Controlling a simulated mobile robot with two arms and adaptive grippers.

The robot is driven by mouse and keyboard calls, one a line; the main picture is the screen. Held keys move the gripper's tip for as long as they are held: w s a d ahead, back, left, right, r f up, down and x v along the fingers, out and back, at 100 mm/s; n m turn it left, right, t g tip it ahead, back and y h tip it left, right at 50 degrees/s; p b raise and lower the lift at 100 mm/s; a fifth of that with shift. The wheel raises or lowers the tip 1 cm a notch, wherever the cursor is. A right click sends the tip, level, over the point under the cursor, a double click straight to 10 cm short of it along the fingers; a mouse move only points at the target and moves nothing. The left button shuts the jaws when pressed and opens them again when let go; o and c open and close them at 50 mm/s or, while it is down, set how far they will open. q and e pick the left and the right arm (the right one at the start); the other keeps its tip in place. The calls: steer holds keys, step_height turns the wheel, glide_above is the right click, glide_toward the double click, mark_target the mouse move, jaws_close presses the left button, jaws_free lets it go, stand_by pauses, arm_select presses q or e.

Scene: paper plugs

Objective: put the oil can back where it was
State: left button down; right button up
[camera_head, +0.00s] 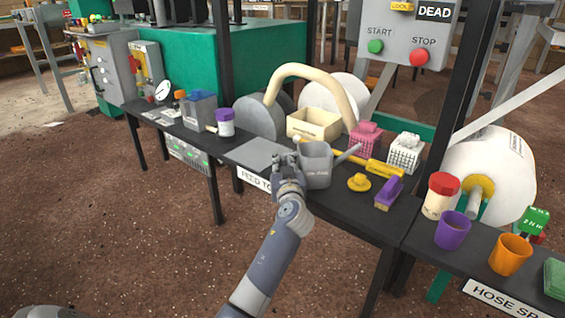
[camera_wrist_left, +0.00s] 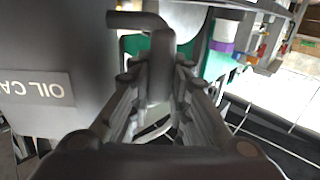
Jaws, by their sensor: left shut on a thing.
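The grey oil can (camera_head: 317,168) is at the middle of the dark bench in the head view, with its spout pointing right. My left gripper (camera_head: 287,165) is at the left side of the can and shut on its handle. In the left wrist view, the can's labelled body (camera_wrist_left: 35,88) fills the left side, and the grey handle (camera_wrist_left: 160,70) runs between the fingers (camera_wrist_left: 160,98). The can looks upright. I cannot tell whether its base touches the bench. My right gripper is not in view.
A bare grey plate (camera_head: 258,153) lies left of the can. Behind it are a cream box (camera_head: 314,124) and a yellow tool (camera_head: 378,168). To the right are a yellow knob-like piece (camera_head: 359,183), a purple brush (camera_head: 388,193), and pink (camera_head: 366,139) and white (camera_head: 405,153) baskets.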

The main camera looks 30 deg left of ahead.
arm_select(q)
steer(key=c, duration=1.5)
jaws_free()
